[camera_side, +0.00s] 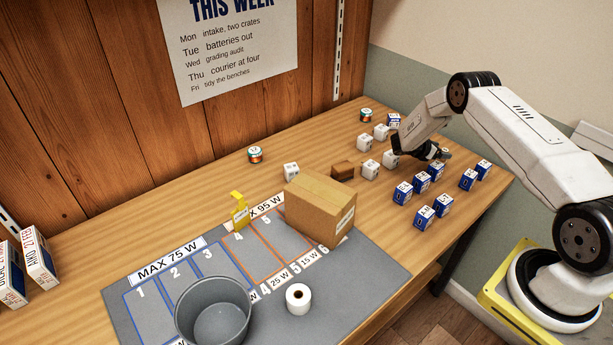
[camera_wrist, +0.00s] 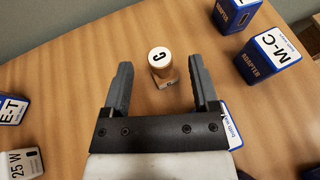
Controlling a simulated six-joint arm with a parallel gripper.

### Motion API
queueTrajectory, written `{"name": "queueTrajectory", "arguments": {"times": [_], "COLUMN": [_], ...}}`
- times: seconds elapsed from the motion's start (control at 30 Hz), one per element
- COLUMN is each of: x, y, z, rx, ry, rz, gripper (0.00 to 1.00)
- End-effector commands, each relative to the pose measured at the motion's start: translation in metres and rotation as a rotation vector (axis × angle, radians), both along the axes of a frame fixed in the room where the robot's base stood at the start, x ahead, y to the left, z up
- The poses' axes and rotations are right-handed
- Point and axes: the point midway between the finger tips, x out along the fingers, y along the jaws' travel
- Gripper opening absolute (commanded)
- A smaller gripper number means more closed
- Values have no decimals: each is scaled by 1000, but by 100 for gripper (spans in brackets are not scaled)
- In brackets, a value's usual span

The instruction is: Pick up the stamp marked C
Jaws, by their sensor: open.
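The stamp marked C (camera_wrist: 161,66) stands on the wooden table in the wrist view, with a pale round top bearing a black C and a brown base. My gripper (camera_wrist: 161,74) is open, with one finger on each side of the stamp in the picture. Gaps show between the stamp and both fingers; whether the tips are down at its height I cannot tell. In the side view my gripper (camera_side: 436,154) is low over the right part of the table, and a small pale top there (camera_side: 444,154) appears to be the stamp, partly hidden.
Blue adapter boxes (camera_side: 403,193) stand in front of my gripper, and white boxes (camera_side: 371,169) to its left. In the wrist view, a blue M-C box (camera_wrist: 267,57) is right of the stamp. A cardboard box (camera_side: 320,208), grey bin (camera_side: 213,310) and paper roll (camera_side: 298,299) are farther left.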

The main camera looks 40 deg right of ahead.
Motion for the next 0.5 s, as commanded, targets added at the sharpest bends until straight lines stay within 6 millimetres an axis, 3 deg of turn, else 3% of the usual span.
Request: {"name": "queueTrajectory", "arguments": {"times": [0.2, 0.5], "x": [-7, -8], "y": [-21, -26], "z": [-9, -11], "rx": [1, 1], "ry": [0, 0], "rz": [0, 1], "gripper": [77, 77]}}
